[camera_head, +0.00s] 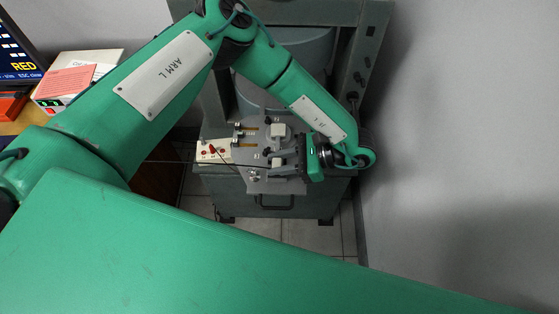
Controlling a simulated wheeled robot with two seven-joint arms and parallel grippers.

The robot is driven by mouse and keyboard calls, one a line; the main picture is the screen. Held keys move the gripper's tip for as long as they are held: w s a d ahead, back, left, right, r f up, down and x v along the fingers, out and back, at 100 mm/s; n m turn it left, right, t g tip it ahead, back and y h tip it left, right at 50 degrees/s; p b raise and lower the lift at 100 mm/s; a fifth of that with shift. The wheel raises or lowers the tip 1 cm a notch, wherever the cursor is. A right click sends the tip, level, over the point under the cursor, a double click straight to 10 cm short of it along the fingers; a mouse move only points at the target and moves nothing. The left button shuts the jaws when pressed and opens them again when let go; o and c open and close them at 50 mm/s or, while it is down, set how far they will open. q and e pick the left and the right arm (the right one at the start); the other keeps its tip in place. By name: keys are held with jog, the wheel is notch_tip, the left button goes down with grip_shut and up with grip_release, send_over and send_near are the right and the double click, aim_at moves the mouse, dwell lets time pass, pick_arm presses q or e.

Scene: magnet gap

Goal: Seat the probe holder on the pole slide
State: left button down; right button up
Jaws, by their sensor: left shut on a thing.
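My left gripper (279,162) reaches in from the right over a grey plate (257,182) on the cabinet. It is shut on a small pale block (276,162), which looks like the probe holder. A thin dark cable runs left from near it. Slotted fittings with brass-coloured strips (250,132) on the plate's left part may belong to the pole slide; they are too small to tell. Whether the held block touches the plate cannot be told. My right gripper is not in view.
Another pale block (278,130) sits just behind the gripper. A cream box (213,151) with red parts stands left of the plate. A large grey frame (372,45) rises behind. A plain wall (455,150) closes off the right. A desk with a monitor (18,50) is far left.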

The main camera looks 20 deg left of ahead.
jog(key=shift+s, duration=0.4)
pick_arm(q)
jog(key=c, duration=1)
grip_release()
jog(key=shift+f, duration=0.1)
jog(key=shift+c, duration=0.2)
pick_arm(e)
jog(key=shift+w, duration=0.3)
pick_arm(q)
jog(key=shift+b+v, duration=0.6)
jog(key=shift+v, duration=3.2)
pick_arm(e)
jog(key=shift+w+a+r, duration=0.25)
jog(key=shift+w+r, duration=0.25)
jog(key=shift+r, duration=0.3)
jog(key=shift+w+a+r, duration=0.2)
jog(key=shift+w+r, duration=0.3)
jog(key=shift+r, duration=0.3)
pick_arm(q)
jog(key=shift+a, duration=0.1)
